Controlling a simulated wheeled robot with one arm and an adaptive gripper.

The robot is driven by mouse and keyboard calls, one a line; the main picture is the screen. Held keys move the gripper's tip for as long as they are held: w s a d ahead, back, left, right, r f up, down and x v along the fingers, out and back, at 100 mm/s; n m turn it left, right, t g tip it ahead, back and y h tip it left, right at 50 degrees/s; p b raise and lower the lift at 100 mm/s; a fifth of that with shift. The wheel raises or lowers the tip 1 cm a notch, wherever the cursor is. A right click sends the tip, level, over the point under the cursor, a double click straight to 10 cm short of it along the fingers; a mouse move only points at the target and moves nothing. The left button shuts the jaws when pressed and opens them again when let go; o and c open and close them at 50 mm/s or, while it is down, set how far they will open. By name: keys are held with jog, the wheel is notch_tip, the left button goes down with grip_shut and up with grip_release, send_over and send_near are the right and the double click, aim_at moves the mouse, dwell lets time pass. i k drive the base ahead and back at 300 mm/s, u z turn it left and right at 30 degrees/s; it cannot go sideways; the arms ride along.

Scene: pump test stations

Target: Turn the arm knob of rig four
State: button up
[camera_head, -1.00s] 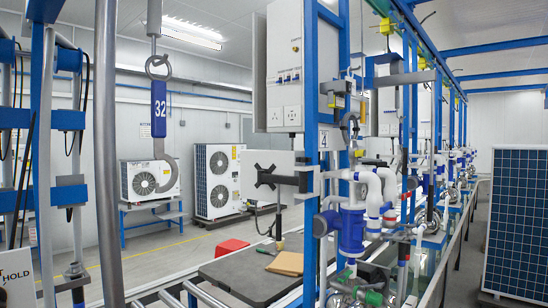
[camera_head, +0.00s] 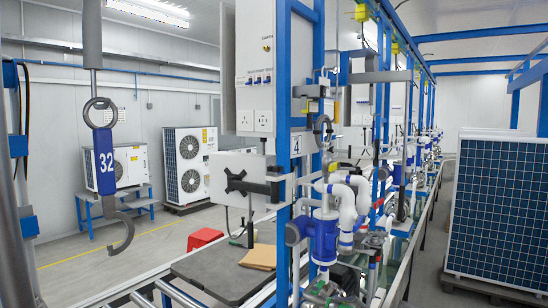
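Rig four is the near station, a blue frame (camera_head: 307,220) with a small "4" plate (camera_head: 296,145) on its post. A black monitor arm (camera_head: 252,186) reaches left from this post, with an X-shaped mount at the back of a pale flat screen. A dark block sits where the arm meets the post; I cannot make out a separate knob there. White insulated pipes (camera_head: 347,203) and a blue pump body (camera_head: 322,238) are right of the post. My gripper is not in view.
A dark bench top (camera_head: 215,275) holds a cardboard piece (camera_head: 259,257); a red stool (camera_head: 205,238) stands behind. A solar panel (camera_head: 500,210) stands right. Open floor shows at left.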

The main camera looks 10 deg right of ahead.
aim_at(275, 169)
jog(key=z, duration=1.6)
jog(key=i, duration=1.9)
jog(key=u, duration=3.7)
jog(key=i, duration=0.55)
